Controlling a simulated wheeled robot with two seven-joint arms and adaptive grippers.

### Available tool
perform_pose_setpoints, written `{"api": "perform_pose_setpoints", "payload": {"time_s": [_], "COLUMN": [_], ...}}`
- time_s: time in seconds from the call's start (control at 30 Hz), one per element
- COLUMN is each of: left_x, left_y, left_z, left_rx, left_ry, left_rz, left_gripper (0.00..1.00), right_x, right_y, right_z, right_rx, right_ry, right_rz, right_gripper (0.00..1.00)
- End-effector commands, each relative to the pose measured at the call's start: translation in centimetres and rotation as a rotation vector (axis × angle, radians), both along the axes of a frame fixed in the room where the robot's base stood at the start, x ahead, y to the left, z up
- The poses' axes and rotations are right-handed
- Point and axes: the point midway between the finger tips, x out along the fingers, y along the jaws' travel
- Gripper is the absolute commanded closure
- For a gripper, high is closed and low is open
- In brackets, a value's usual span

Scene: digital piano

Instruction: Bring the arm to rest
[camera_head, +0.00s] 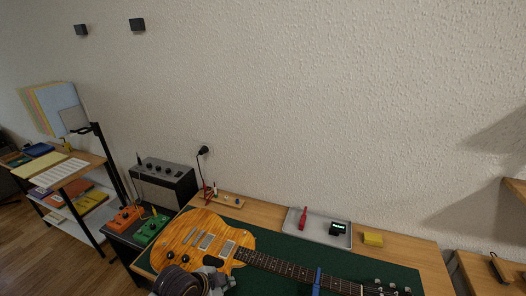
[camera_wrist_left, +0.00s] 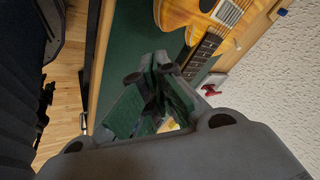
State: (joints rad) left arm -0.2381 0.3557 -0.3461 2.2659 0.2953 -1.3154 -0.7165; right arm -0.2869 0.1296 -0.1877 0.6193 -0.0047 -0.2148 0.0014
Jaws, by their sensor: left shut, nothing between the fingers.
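My left gripper (camera_wrist_left: 160,78) is shut and empty in the left wrist view, its fingers together above the green mat. In the head view my left arm and gripper (camera_head: 218,279) show at the bottom edge, in front of the lower part of an orange-brown electric guitar (camera_head: 200,234). The guitar lies on the green mat (camera_head: 263,284), its neck pointing right. In the wrist view the guitar (camera_wrist_left: 192,16) is beyond the fingertips; whether the gripper touches anything is not clear. My right gripper is not in view.
A grey tray (camera_head: 341,240) with a red tool (camera_head: 303,219) and a small black device (camera_head: 337,228) sits behind the neck, near a yellow block (camera_head: 373,239). An amplifier (camera_head: 164,183) and orange (camera_head: 125,218) and green (camera_head: 151,230) pedals stand left. The wall is behind.

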Motion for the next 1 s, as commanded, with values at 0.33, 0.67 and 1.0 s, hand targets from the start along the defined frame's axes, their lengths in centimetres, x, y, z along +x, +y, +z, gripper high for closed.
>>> {"api": "perform_pose_setpoints", "payload": {"time_s": [0.33,0.67,1.0], "left_x": [-4.7,-8.1,-10.5], "left_y": [4.6,8.2,10.4], "left_z": [-0.6,-0.9,-1.1], "left_rx": [-0.092,-0.127,-0.139], "left_ry": [0.187,0.284,0.336], "left_rz": [0.47,0.782,0.98], "left_gripper": [1.0,1.0,1.0], "right_x": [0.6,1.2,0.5], "right_y": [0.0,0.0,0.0], "right_z": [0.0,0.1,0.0], "right_rx": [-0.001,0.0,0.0], "right_ry": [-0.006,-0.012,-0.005], "right_rz": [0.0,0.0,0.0], "right_gripper": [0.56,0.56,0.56]}}
